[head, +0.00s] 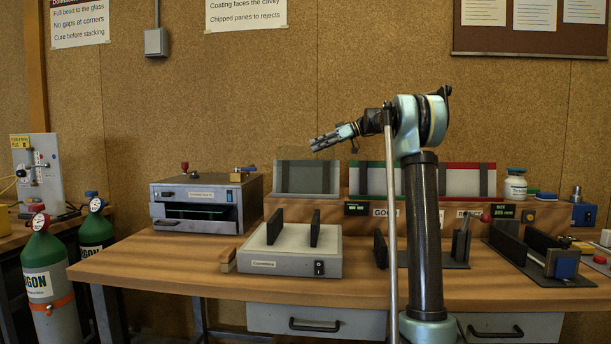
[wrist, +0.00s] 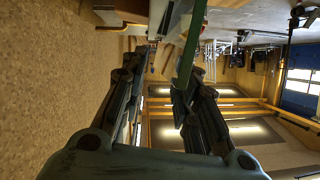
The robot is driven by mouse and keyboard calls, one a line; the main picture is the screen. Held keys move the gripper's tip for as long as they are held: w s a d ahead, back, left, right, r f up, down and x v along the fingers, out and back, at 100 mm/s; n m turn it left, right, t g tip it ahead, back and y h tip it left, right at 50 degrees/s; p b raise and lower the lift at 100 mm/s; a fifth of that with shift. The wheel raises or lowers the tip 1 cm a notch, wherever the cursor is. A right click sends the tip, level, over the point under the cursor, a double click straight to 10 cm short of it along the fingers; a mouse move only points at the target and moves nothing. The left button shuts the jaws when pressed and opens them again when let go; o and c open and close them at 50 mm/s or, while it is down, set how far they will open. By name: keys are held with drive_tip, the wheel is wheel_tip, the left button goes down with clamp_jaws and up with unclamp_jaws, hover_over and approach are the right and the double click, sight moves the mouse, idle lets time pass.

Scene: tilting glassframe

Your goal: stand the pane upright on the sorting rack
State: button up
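My gripper (head: 314,145) is raised above the bench, pointing left and slightly down. In the wrist view its two fingers (wrist: 157,82) stand apart with background showing between them. A green strip (wrist: 192,50) runs down to the right finger; I cannot tell whether it is a pane edge or whether it touches. The sorting rack (head: 380,181) stands at the back, with green- and red-edged panels. I cannot tell whether this panel is the pane or part of the rack.
A white box with two dark uprights (head: 290,262) sits on the bench front. A slotted grey machine (head: 200,203) stands at the left, with something green in its slot. Dark fixtures (head: 540,255) fill the right side. Green gas cylinders (head: 45,270) stand left of the bench.

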sight(306, 148)
drive_tip(key=shift+x, duration=2.65)
drive_tip(key=shift+r, duration=0.1)
drive_tip(key=shift+c, duration=0.3)
clamp_jaws()
